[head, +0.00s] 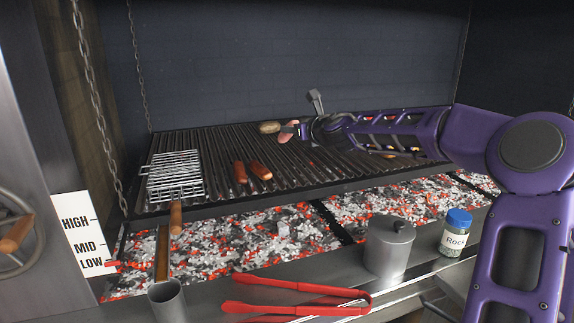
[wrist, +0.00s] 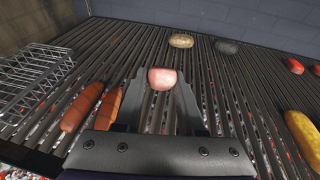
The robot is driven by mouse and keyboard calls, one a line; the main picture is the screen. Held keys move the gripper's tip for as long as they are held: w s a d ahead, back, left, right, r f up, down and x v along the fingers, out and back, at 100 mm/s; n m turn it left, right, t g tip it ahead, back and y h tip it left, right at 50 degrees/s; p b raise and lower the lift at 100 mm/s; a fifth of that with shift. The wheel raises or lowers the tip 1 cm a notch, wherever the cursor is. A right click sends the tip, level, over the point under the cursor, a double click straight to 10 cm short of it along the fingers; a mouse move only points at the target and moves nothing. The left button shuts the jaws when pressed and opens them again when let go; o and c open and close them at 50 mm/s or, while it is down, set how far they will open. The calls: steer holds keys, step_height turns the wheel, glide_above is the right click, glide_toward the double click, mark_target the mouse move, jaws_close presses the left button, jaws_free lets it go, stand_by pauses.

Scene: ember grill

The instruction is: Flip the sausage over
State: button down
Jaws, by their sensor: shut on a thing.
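My gripper (wrist: 160,95) is shut on a pink, rounded piece (wrist: 162,79) that looks like a sausage seen nearly end-on. In the head view this pink piece (head: 287,133) shows at the gripper's tip, over the back middle of the grill grate (head: 330,165). I cannot tell whether it touches the bars. Two reddish-brown sausages (head: 240,172) (head: 260,170) lie side by side on the grate, left of my gripper. They also show in the wrist view (wrist: 82,108) (wrist: 108,108). The underside of the held piece is hidden.
A potato (head: 269,127) lies behind the gripper. A wire basket (head: 174,176) is at the grate's left. Yellow corn (wrist: 304,138) and red pieces (wrist: 295,66) lie right. Red tongs (head: 295,290), a metal pot (head: 389,247) and a rock salt jar (head: 455,235) are on the front ledge.

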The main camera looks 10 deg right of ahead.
steer(key=f, duration=0.1)
steer(key=w+f, duration=0.1)
steer(key=f, duration=0.2)
steer(key=shift+w+a+f, duration=0.2)
steer(key=shift+a+f, duration=0.05)
steer(key=shift+a, duration=0.15)
steer(key=shift+f, duration=0.45)
steer(key=c, duration=0.8)
jaws_free()
steer(key=o, duration=0.6)
